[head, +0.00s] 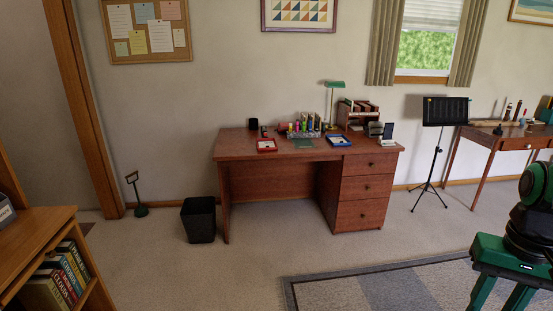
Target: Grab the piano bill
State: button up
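I cannot make out a sheet that is clearly the piano bill, and no piano shows. A red tray (266,146) and a blue tray (338,141) lie on the wooden desk (362,165). Each seems to hold something pale, too small to read. My gripper (493,302) is at the lower right, far from the desk in the picture. Its two green fingers point down with a gap between them, and their tips are cut off by the frame edge. Nothing shows between them.
A black bin (198,220) stands left of the desk, and a music stand (445,112) to its right. A side table (491,136) is at the far right. A bookshelf (40,238) fills the lower left. The carpet before the desk is clear, with a rug (330,291) in front.

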aim_at(335, 140)
jog(key=z, duration=0.05)
jog(key=i, duration=1.15)
jog(key=z, duration=0.25)
jog(key=i, duration=1.85)
jog(key=z, duration=0.2)
